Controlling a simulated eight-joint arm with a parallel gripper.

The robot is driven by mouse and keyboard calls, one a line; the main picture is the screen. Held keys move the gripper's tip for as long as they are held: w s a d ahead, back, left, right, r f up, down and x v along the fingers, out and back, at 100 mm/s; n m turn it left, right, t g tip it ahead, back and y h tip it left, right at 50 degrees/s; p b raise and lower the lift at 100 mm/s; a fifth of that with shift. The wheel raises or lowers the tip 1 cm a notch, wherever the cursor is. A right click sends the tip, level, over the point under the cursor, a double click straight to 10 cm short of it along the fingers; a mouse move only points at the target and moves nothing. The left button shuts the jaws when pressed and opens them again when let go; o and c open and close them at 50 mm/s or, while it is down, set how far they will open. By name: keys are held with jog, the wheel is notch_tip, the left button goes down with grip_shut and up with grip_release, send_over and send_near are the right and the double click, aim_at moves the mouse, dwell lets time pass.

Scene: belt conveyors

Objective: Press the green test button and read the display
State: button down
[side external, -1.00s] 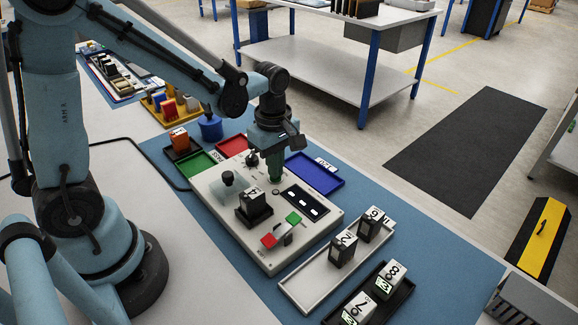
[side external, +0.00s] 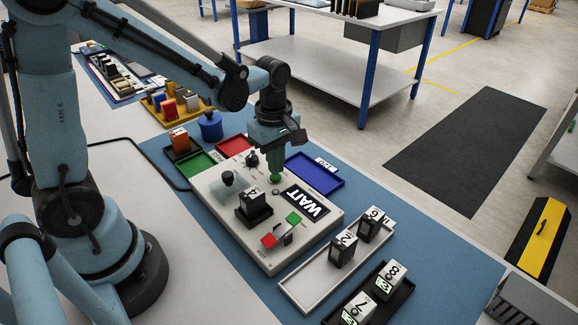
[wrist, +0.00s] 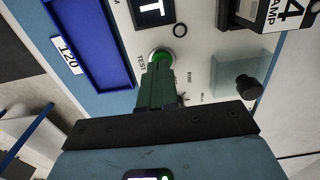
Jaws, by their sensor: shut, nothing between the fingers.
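The light grey tester (side external: 225,205) lies on the blue mat. Its display (side external: 303,203) reads "WAIT" in white on black. In the wrist view only the end of the display (wrist: 153,12) shows, with a "T". The round green test button (side external: 274,178) sits at the tester's far side; in the wrist view the button (wrist: 160,57) is beside the word TEST. My gripper (side external: 273,171) is shut and empty, pointing down over the button. In the wrist view the fingertips (wrist: 158,70) partly overlap it; I cannot tell whether they touch. A block marked 4 (side external: 253,203) stands in the tester's socket.
A blue tray (side external: 315,178) lies just beyond the tester, and green (side external: 198,165) and red (side external: 234,146) trays are at its far left. A red-and-green switch (side external: 281,231) sits on the tester's near end.

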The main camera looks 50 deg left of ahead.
aim_at(271, 179)
notch_tip(271, 179, up, 12)
dwell(0.6)
jog(key=shift+s, duration=0.15)
dwell(0.4)
jog(key=s+f+m+t, duration=0.3)
jog(key=s+m+t, duration=0.2)
jog(key=m, duration=1.3)
jog(key=shift+s+t, duration=0.4)
jog(key=shift+t, duration=0.7)
